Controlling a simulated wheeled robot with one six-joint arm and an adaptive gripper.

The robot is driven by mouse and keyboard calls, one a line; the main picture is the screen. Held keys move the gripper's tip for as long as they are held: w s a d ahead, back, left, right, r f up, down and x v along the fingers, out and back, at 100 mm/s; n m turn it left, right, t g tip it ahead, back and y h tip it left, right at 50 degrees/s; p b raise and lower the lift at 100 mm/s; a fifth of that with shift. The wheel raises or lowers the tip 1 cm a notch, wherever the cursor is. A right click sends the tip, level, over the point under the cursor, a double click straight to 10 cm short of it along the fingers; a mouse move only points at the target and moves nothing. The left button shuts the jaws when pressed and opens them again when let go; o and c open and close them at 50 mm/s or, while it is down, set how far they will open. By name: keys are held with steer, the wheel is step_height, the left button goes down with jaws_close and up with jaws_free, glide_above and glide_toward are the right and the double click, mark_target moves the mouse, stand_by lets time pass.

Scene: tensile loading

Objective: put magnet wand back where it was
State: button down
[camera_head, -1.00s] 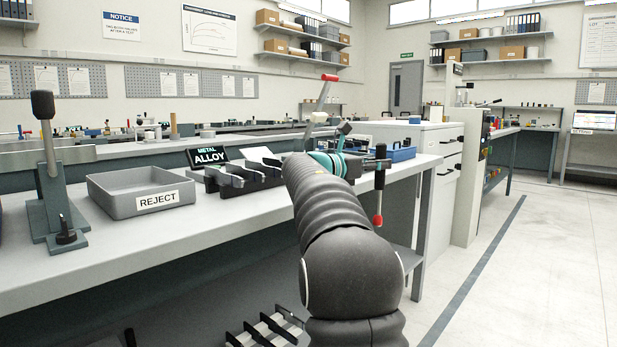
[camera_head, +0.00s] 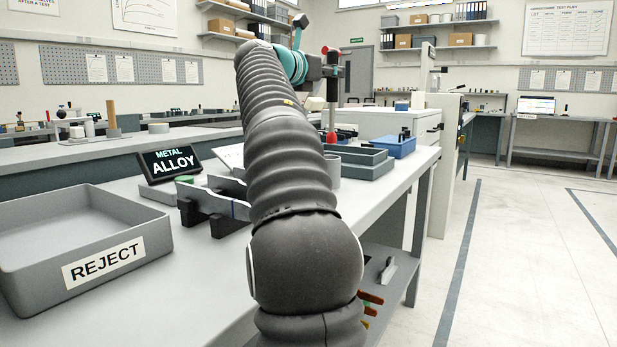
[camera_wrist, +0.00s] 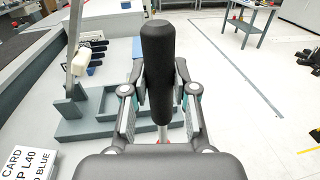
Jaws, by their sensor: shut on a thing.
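My gripper also shows at the arm's end in the head view (camera_head: 328,68). The wand's lower end is mostly hidden behind the handle and my gripper in the wrist view. In the head view the tip appears in front of a grey round cup (camera_head: 334,172); I cannot tell the height between them.
The bench holds a grey REJECT tray (camera_head: 60,225), a METAL ALLOY sign (camera_head: 170,163), a black rack (camera_head: 205,215), a grey-green tray (camera_head: 362,163) and a blue bin (camera_head: 398,146). A grey stand (camera_wrist: 90,120) is at left in the wrist view. Open floor lies right of the bench.

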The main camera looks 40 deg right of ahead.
mark_target(328, 95)
steer(key=f+b, duration=0.2)
steer(key=f, duration=0.1)
steer(key=f+b, duration=0.1)
steer(key=f, duration=0.1)
steer(key=shift+w+f, duration=0.1)
steer(key=shift+w, duration=0.15)
steer(key=shift+f+b, duration=1.5)
steer(key=shift+f, duration=0.95)
steer(key=c, duration=0.9)
jaws_free()
steer(key=a, duration=0.4)
steer(key=s+a, duration=0.1)
steer(key=a, duration=0.7)
steer(key=shift+s+r, duration=0.15)
steer(key=shift+s, duration=0.2)
